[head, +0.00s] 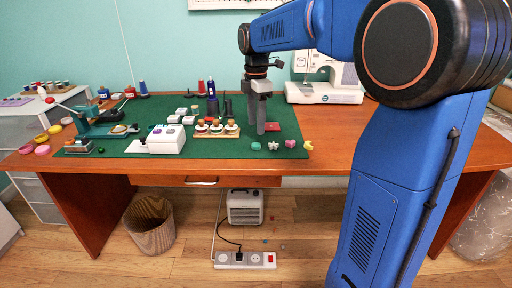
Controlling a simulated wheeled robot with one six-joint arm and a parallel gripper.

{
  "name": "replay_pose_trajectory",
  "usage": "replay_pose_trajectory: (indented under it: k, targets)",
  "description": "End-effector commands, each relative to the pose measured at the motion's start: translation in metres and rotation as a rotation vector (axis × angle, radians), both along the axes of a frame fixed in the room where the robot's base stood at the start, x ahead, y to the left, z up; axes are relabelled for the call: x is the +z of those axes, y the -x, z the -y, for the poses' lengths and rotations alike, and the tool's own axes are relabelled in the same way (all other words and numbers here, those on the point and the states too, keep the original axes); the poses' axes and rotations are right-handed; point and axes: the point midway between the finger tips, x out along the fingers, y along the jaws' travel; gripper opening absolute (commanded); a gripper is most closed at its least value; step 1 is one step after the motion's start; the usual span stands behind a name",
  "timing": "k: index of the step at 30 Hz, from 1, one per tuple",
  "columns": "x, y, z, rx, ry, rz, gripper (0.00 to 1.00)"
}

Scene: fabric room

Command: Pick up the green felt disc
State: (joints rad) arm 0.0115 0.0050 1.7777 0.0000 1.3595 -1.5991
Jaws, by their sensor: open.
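A small teal-green piece (256,146), likely the green felt disc, lies on the green cutting mat (220,150) near its front edge. It is too small to make out its exact form. My gripper (259,130) points straight down over the mat, just behind this piece and apart from it in the picture. Its grey fingers are open, and no held object shows between them. A red flat piece (273,127) lies just right of the fingers.
A pink piece (273,146), a magenta piece (290,144) and a yellow piece (308,146) lie right of the green one. A wooden rack (218,134) with several round-topped items stands left. A white sewing machine (325,92) stands behind. The right tabletop (335,135) is clear.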

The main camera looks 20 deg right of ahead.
Motion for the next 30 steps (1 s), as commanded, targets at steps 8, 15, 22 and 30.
replay_pose_trajectory:
  k: [8, 15, 22, 30]
  targets:
    - [-0.022, 0.000, 0.000, 0.000, 0.000, 0.001, 0.48]
    - [-0.049, 0.000, 0.001, 0.000, 0.000, -0.002, 0.48]
    - [-0.071, -0.001, 0.001, 0.000, 0.000, 0.000, 0.48]
    - [-0.073, -0.001, 0.001, 0.000, 0.000, 0.000, 0.46]
